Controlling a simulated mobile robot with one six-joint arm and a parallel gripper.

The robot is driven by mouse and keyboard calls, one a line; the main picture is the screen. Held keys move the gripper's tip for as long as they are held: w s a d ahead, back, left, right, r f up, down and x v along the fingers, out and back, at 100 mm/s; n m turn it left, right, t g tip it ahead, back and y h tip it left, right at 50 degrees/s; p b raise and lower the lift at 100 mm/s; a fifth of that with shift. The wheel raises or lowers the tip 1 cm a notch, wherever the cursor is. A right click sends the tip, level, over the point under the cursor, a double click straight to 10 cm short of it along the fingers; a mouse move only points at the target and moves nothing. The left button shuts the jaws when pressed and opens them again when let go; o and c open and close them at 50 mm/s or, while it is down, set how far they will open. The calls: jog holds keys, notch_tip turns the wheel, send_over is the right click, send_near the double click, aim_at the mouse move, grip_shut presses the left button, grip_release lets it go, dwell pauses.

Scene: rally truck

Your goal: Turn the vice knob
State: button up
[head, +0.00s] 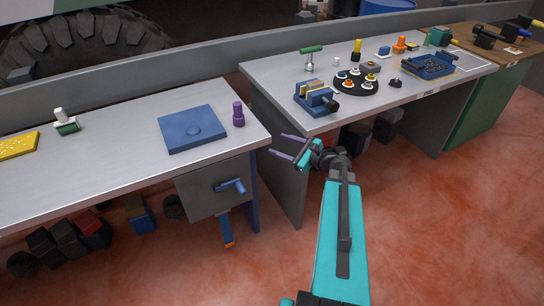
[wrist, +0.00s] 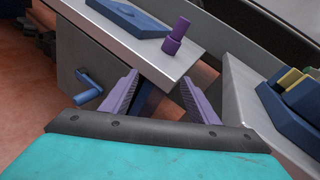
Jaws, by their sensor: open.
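A blue vice (head: 313,98) with yellowish jaw pieces stands at the near left corner of the right-hand bench. Its dark round knob (head: 333,107) faces right and toward me in the head view. In the wrist view the vice (wrist: 288,100) is at the right edge, and I cannot make out its knob there. My gripper (head: 277,144) has two purple fingers, open and empty. It is in the air in front of the benches, below and left of the vice. In the wrist view the gripper (wrist: 159,78) points at the gap between the benches.
The left bench (head: 105,120) holds a blue plate (head: 192,130) and a purple piece (head: 238,114). A blue crank handle (head: 230,186) sticks out of its front panel. A round dark tray (head: 356,84) stands right of the vice. The red floor in front is mostly free.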

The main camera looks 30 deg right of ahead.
jog(key=shift+n+g+y, duration=0.5)
jog(key=shift+n+g, duration=0.2)
jog(key=shift+n, duration=0.2)
jog(key=shift+a+f, duration=0.9)
jog(key=shift+a, duration=0.2)
jog(key=shift+a+f, duration=0.85)
jog(key=shift+a, duration=0.25)
